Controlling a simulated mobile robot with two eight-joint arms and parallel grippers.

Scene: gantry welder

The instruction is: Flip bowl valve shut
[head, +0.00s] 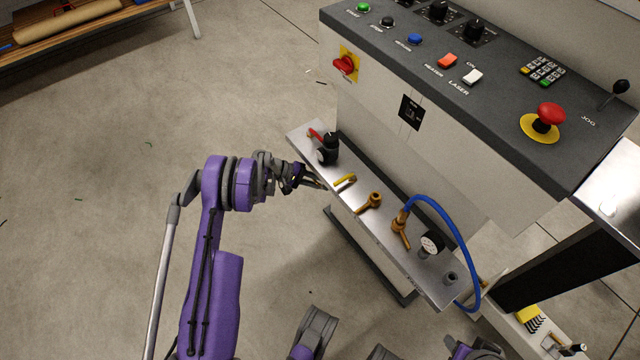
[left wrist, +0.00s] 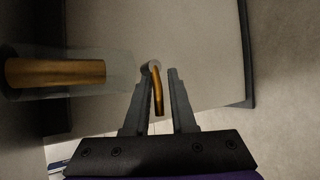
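My left gripper (head: 314,180) is at the left edge of the metal shelf on the machine's front, close to a short yellow lever (head: 345,180). In the left wrist view, my left gripper (left wrist: 160,85) is open, with a brass-coloured lever (left wrist: 157,90) between its fingers and gaps beside it. To the left, a brass cylinder (left wrist: 55,72) shows within a translucent grey body (left wrist: 120,70). A black fitting (head: 327,150) with a red lever (head: 316,135) stands at the shelf's far end. I cannot tell for certain which fitting is the bowl valve.
Brass valves (head: 370,203) and (head: 401,232), a blue hose (head: 435,203) and a gauge (head: 432,243) line the shelf (head: 385,236) to the right. The control panel (head: 470,60) overhangs behind.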

